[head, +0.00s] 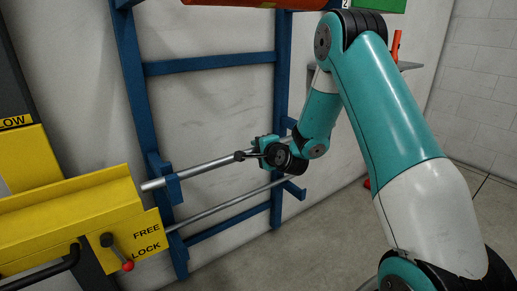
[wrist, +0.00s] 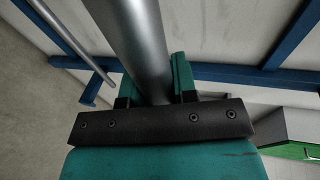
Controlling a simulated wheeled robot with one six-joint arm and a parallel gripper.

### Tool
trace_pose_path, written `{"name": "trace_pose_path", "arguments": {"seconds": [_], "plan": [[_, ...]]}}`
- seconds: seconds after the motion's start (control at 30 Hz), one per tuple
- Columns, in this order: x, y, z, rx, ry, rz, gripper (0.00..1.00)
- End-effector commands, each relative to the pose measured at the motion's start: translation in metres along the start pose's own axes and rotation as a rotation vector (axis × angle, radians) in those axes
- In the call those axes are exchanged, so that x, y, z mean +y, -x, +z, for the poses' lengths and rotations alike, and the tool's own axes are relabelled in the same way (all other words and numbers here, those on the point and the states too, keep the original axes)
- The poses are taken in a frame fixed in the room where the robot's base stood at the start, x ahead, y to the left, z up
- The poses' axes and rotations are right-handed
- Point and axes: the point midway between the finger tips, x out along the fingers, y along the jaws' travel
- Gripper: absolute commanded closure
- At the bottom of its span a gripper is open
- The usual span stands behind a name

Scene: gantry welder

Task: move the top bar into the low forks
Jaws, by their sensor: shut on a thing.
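A thick grey bar (head: 212,165) slants across the blue rack in the head view. My gripper (head: 262,150) is shut on it toward its right part. In the wrist view, the teal jaws of my gripper (wrist: 155,88) stand on both sides of the same bar (wrist: 135,35). A blue fork (head: 172,187) on the left post overlaps the bar near its left end; I cannot tell whether the bar rests in it. Another blue fork (head: 294,189) juts out low on the right post. The bar's right end is hidden behind my gripper and arm.
A thinner bar (head: 232,205) runs below the held one; it also shows in the wrist view (wrist: 72,44). The blue rack (head: 135,85) stands against a pale wall. A yellow beam (head: 75,215) with a FREE/LOCK lever (head: 110,243) is close to the held bar's left end.

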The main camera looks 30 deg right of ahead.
Motion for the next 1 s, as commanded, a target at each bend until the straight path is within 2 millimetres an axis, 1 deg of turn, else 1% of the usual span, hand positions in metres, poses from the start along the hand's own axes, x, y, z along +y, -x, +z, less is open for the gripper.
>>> {"name": "trace_pose_path", "arguments": {"seconds": [0.4,0.6,0.63,0.73,0.77,1.0], "plan": [[-0.0003,-0.0004,-0.0002,0.001,0.0,-0.004,1.0],[0.0029,-0.0012,-0.0001,0.001,0.0,-0.003,1.0],[0.0023,-0.0011,-0.0001,0.001,0.0,-0.004,0.69],[0.0021,-0.001,-0.0001,0.001,0.0,-0.003,0.46],[0.0023,-0.001,-0.0001,0.001,0.0,-0.003,0.44],[0.0044,-0.0005,0.0001,0.0,0.0,0.002,0.44]]}}
